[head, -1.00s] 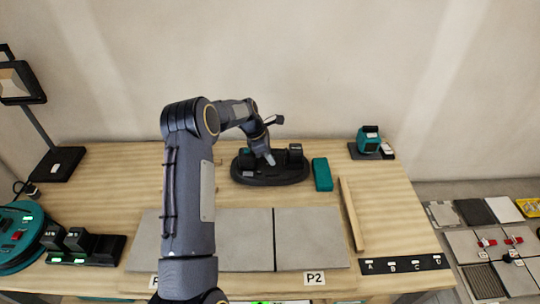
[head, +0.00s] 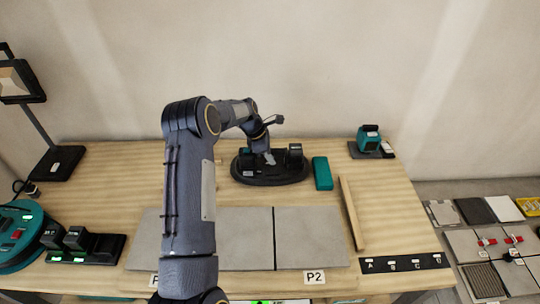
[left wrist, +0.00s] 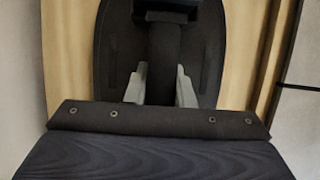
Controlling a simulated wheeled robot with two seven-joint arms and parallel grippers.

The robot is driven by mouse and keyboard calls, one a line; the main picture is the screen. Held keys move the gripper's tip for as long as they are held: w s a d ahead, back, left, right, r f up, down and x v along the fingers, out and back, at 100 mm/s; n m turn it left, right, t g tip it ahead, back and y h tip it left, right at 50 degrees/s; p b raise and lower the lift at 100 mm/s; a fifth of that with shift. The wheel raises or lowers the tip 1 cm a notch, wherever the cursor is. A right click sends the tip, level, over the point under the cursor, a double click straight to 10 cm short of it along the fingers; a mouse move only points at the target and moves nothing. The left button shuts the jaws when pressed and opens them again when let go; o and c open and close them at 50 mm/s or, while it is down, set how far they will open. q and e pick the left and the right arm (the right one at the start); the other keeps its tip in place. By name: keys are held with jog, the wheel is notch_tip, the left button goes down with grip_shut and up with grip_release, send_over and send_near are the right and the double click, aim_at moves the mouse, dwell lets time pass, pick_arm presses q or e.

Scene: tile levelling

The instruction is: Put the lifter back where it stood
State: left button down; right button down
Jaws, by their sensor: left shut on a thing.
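The lifter (head: 294,155) is dark, with a bar handle between two upright blocks, over a dark oval base (head: 271,180) at the back middle of the table. I cannot tell where lifter and base part. My left gripper (head: 269,159) is at the handle from above and shut on it. In the left wrist view, the light fingers (left wrist: 161,88) lie on either side of the dark handle (left wrist: 165,55), with the oval base (left wrist: 118,45) behind. The lifter looks level; a gap below it cannot be seen. My right gripper is not in view.
A teal block (head: 322,173) lies close right of the base. A wooden strip (head: 351,212) and grey tiles (head: 245,238) lie in front. A teal device (head: 369,138) stands at the back right, and a dark charger-like rack (head: 105,247) at the left.

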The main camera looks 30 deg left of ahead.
pick_arm(q)
jog(key=shift+f, duration=0.35)
dwell(0.5)
jog(key=c, duration=1.2)
grip_release()
jog(key=shift+o, duration=0.2)
jog(key=shift+s+f, duration=0.1)
jog(key=shift+f, duration=0.05)
jog(key=b+v, duration=0.1)
jog(key=v, duration=0.7)
jog(key=shift+b, duration=0.3)
